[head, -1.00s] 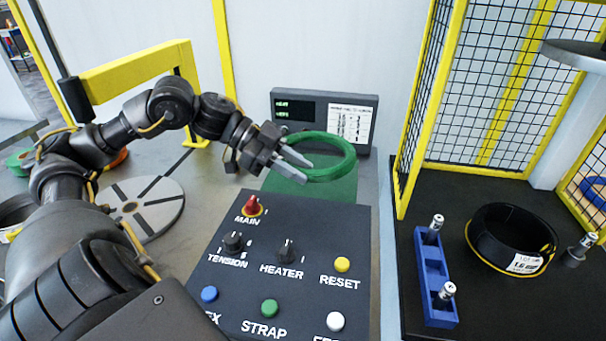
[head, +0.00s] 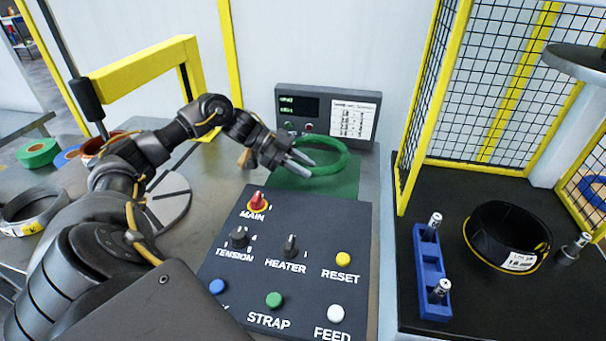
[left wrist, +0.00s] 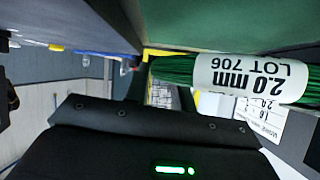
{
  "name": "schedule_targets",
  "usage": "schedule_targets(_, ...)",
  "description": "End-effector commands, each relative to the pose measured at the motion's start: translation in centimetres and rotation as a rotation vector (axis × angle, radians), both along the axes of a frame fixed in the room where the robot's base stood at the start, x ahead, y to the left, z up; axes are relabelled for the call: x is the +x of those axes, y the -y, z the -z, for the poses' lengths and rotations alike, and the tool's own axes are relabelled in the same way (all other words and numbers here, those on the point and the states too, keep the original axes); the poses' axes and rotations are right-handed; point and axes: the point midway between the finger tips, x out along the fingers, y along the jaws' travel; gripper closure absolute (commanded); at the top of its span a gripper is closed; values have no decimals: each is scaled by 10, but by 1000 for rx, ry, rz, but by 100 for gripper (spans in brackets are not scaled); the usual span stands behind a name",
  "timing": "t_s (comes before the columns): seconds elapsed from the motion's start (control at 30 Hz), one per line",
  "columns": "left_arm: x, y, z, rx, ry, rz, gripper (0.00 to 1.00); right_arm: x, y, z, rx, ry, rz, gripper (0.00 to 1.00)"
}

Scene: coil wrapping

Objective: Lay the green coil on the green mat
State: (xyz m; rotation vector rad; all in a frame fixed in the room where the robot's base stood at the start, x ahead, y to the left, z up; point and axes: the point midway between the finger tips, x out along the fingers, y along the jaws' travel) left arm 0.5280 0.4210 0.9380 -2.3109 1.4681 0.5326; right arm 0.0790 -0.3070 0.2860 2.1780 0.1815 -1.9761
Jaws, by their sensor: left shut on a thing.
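The green coil (head: 346,160) is a ring in the head view, just in front of the display box. My left gripper (head: 306,164) is shut on its near left side. The green mat (head: 330,187) lies under and in front of the coil. I cannot tell whether the coil touches it. In the left wrist view the coil (left wrist: 172,70) shows close up, with a white label reading 2.0 mm, LOT 706. A green surface, apparently the mat (left wrist: 230,22), fills the top there. My right gripper is not in view.
A control panel (head: 262,251) with knobs and buttons stands in front of the mat. The display box (head: 300,128) stands behind. On the right, a black coil (head: 507,237) and a blue holder (head: 431,270) sit beside a yellow-framed mesh fence (head: 490,100). A round turntable is partly behind my left arm.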

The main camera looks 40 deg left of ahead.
Motion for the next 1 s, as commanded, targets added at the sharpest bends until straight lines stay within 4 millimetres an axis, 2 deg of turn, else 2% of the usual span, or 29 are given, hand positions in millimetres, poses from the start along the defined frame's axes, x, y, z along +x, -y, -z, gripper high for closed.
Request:
schedule_targets(0.27, 2, -1, 29, -2, 4, 0, 100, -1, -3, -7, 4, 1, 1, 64)
schedule_targets(0.57, 2, -1, 32, -1, 5, 0, 100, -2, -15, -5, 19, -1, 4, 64)
schedule_targets(0.97, 2, -1, 42, -1, 5, 0, 100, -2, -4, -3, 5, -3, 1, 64)
schedule_targets(1.0, 1, 0, 44, 0, 0, 1, 74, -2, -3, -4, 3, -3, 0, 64)
